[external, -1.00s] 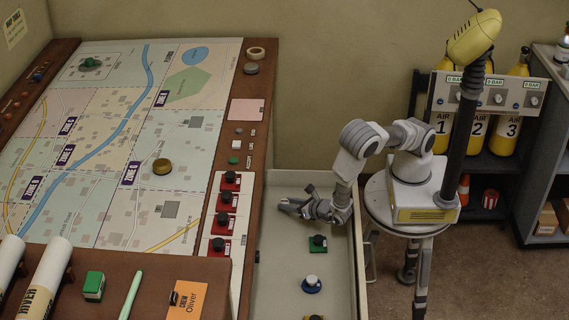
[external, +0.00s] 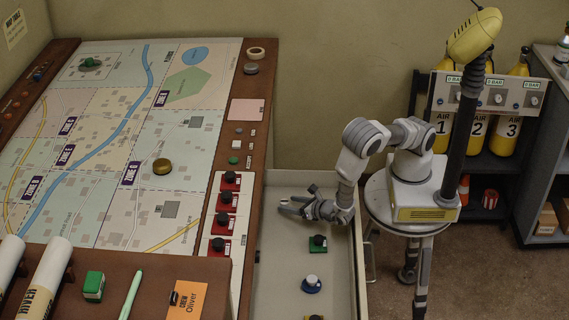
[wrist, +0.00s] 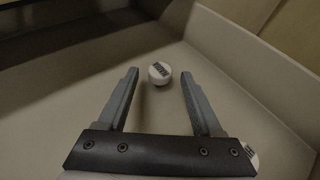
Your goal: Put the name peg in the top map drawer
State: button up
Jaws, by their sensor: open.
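A small white round piece with dark lettering (wrist: 160,74), which looks like the name peg, rests on the floor of the open drawer (external: 282,262), near its walls. In the wrist view it sits between and just beyond my fingertips, with a gap on both sides. My gripper (external: 296,198) is open and low inside the far end of the drawer; its spread fingers also show in the wrist view (wrist: 160,80). The lettering is too small to read. In the external view I cannot make this piece out by my gripper.
A second white lettered piece (wrist: 251,155) is partly hidden behind my gripper's body. The map table (external: 255,130) borders the drawer on the left.

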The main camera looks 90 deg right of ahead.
jog(key=p+v, duration=0.2)
jog(key=v, duration=0.8)
jog(key=shift+s+a+r+p, duration=0.1)
jog(key=shift+s+p, duration=0.05)
jog(key=shift+p, duration=0.15)
jog(key=shift+r, duration=0.2)
jog(key=s+d+r+m+g, duration=0.3)
jog(key=d+r+m+g, duration=0.65)
jog(key=r+m, duration=0.65)
jog(key=s+r+m+t+y, duration=0.2)
jog(key=s+r+m+y, duration=0.1)
jog(key=r+m, duration=0.3)
jog(key=s+d+r+m+t+y, duration=0.1)
jog(key=s+r+m+t+y, duration=0.1)
jog(key=r+m+y, duration=0.3)
notch_tip(320, 180, up, 4)
jog(key=shift+s+d+f+m+t, duration=0.2)
jog(key=shift+s+m+t, duration=0.15)
jog(key=shift+s+m, duration=0.4)
jog(key=shift+s+r, duration=0.15)
